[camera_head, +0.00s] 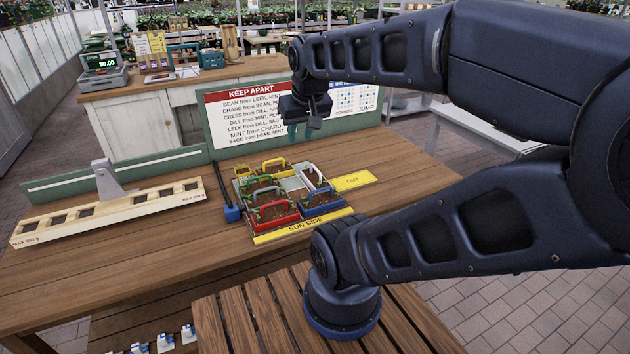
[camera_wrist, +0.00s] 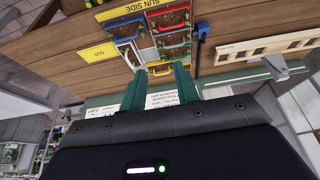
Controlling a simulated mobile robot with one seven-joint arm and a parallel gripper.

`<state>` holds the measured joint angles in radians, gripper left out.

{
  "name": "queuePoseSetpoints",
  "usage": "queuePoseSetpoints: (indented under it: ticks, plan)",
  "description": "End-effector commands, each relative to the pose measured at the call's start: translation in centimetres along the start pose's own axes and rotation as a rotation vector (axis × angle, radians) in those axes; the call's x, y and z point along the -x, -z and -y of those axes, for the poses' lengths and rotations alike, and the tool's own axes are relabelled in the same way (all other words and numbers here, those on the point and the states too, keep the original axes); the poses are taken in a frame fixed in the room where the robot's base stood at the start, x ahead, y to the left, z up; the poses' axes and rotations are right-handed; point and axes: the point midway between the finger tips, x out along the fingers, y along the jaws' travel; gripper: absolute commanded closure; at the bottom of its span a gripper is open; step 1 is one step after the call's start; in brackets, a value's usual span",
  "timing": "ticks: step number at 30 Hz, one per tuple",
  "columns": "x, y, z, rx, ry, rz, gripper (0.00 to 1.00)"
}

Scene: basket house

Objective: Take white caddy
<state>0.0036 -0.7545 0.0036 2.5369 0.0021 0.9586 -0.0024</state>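The white caddy (camera_head: 313,178) sits on the display tray on the wooden table, in the back right of the group, its pale handle arching up. In the wrist view the white caddy (camera_wrist: 128,50) shows left of the fingers' line, beyond their tips. My gripper (camera_head: 303,131) is above and behind the tray, in front of the sign. Its teal fingers (camera_wrist: 161,78) are apart with nothing between them, so it is open and empty. It does not touch any caddy.
A blue caddy (camera_head: 316,201), a red caddy (camera_head: 275,214), a yellow caddy (camera_head: 276,166) and a green one (camera_head: 262,192) stand close around it. A yellow OUT plate (camera_head: 350,181) lies to the right. A wooden balance beam (camera_head: 110,212) is left. The KEEP APART board (camera_head: 245,115) stands behind.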

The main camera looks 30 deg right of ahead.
Motion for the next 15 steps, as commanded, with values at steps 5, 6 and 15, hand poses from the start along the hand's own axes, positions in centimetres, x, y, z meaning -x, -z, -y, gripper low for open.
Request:
queuePoseSetpoints:
  ticks: [5, 6, 15]
  plan:
    - [-0.7, 0.8, -0.2, -0.001, 0.019, 0.019, 0.69]
    - [-1.1, 1.1, -0.4, -0.003, 0.028, 0.028, 0.69]
    - [-6.0, 4.8, -1.6, -0.024, 0.093, 0.126, 0.69]
